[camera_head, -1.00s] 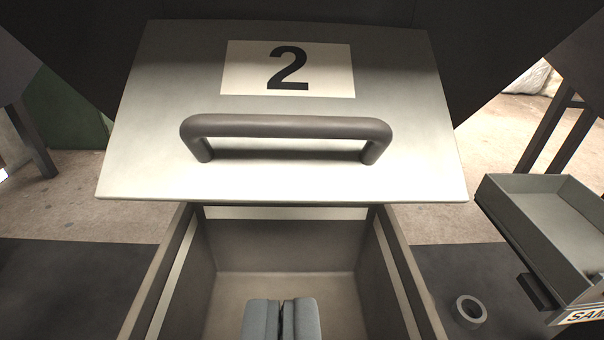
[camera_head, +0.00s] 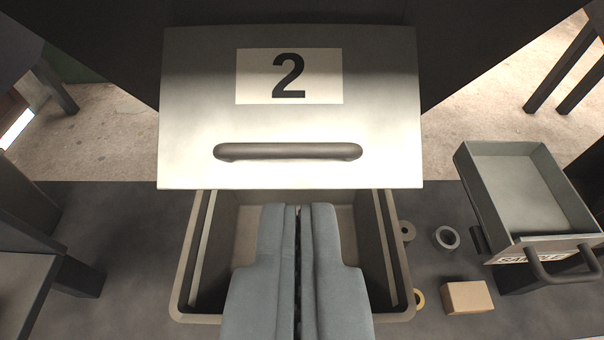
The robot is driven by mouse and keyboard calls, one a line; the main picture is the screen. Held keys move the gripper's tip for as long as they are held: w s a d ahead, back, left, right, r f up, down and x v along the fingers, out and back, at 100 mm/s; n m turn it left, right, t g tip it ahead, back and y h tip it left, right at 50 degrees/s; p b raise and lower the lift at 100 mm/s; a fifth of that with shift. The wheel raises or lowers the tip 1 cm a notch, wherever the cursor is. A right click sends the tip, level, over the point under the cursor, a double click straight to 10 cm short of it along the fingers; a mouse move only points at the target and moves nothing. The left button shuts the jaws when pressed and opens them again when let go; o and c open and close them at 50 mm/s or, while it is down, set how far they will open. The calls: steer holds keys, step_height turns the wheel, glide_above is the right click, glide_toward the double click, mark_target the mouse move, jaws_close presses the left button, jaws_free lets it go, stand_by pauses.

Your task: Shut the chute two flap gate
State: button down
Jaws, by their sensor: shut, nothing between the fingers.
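The chute two flap gate (camera_head: 200,120) is a pale metal plate with a white label marked 2 (camera_head: 255,88) and a dark bar handle (camera_head: 288,152) near its lower edge. It stands raised and tilted over the chute mouth (camera_head: 408,290), an open rectangular channel that shows below it. My gripper (camera_head: 300,210) is shut and empty. Its fingers show over the chute opening, below the flap's lower edge in the picture, apart from the handle. The fingers hide part of the chute's inside.
A grey sample tray (camera_head: 515,190) with a bar handle (camera_head: 560,275) stands at the right. A cardboard-coloured block (camera_head: 467,297), a grey ring (camera_head: 446,238) and smaller rings lie on the dark surface beside the chute. Dark posts stand at the left and upper right.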

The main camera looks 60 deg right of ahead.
glide_above(299, 154)
steer(key=s+a, duration=0.2)
steer(key=a, duration=0.1)
step_height(299, 154, down, 4)
steer(key=shift+w+d+f, duration=0.1)
steer(key=shift+d+f, duration=0.1)
steer(key=shift+f, duration=0.8)
steer(key=shift+w+d+f, duration=0.2)
steer(key=shift+d+f, duration=0.05)
steer(key=shift+f, duration=0.4)
steer(key=shift+f, duration=0.15)
